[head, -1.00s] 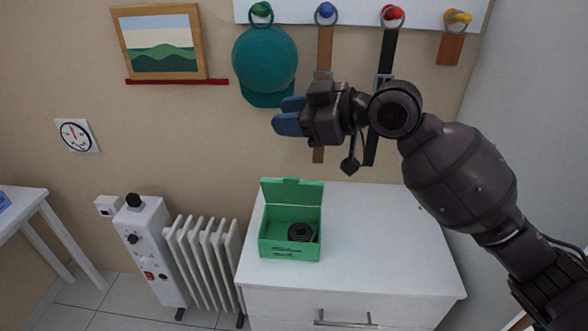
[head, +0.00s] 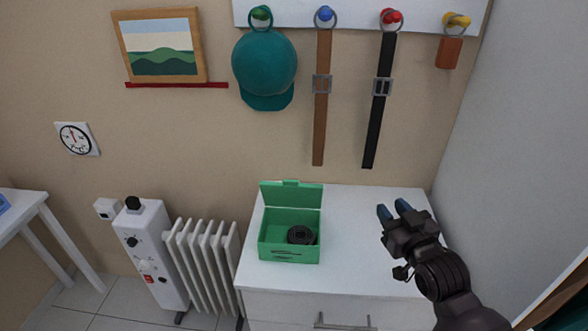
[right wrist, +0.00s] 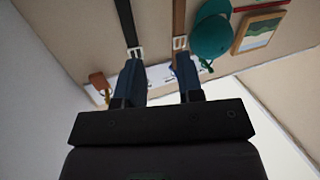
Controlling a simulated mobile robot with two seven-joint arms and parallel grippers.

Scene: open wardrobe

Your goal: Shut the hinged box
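The green hinged box (head: 289,249) stands on the white drawer unit, left of its middle, in the head view. Its lid (head: 291,194) is open and stands up at the back. A dark round object (head: 301,235) lies inside the box at the right. My right gripper (head: 394,210) is to the right of the box, apart from it, over the right part of the drawer unit. Its two blue fingers are spread with nothing between them, as the right wrist view (right wrist: 160,82) also shows. My left gripper is not in view.
The white drawer unit top (head: 350,235) is clear right of the box. A white radiator (head: 205,260) stands to its left. Above hang a teal cap (head: 264,68), a brown belt (head: 322,120) and a black belt (head: 376,120). A pale side wall (head: 510,150) bounds the right.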

